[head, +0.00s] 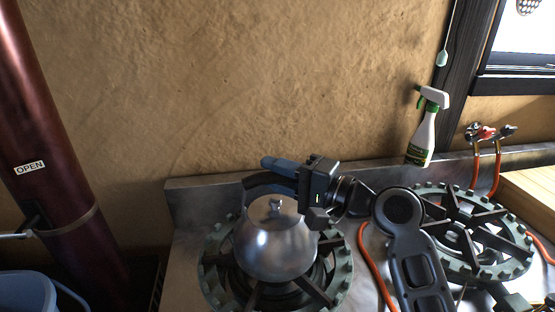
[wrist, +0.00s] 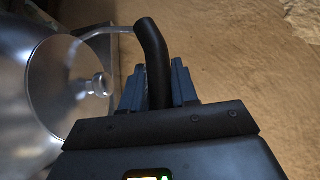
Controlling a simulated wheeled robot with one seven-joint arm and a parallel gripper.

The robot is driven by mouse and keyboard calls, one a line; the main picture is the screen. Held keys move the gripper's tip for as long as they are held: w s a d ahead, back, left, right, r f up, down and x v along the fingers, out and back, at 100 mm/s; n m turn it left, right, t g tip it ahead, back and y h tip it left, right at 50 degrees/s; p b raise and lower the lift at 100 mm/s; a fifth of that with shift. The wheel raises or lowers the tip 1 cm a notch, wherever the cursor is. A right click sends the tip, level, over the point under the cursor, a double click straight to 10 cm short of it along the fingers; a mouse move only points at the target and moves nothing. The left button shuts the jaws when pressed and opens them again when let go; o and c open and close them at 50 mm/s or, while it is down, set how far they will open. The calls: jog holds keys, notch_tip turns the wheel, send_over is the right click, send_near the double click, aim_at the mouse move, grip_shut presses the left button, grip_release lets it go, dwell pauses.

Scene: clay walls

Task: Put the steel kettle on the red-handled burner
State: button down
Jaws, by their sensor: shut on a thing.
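The steel kettle (head: 273,245) is upright over the left burner (head: 210,275), with its round lid knob on top. I cannot tell whether its base touches the grate. My gripper (head: 278,170) reaches in from the right and is shut on the kettle's black handle (head: 262,183). In the wrist view the handle (wrist: 152,50) stands between my two fingers, and the shiny kettle body (wrist: 25,100) fills the left side. The right burner (head: 475,237) has an empty grate. A red valve handle (head: 487,132) shows among the taps at the back right; its burner is unclear.
A spray bottle (head: 424,130) stands at the back ledge near the window. Orange hoses (head: 366,262) run beside the burners. A wooden board (head: 530,195) lies at the far right. A dark red pipe (head: 50,130) and a blue bucket (head: 28,292) are at the left.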

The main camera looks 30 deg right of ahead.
jog(key=shift+f, duration=0.1)
dwell(0.3)
jog(key=c, duration=1.3)
grip_release()
jog(key=shift+f, duration=0.25)
jog(key=o, duration=0.4)
jog(key=shift+o, duration=0.2)
jog(key=shift+r, duration=0.1)
jog(key=shift+r, duration=0.15)
jog(key=b+v, duration=0.1)
jog(key=v, duration=1.1)
jog(key=shift+b, duration=0.35)
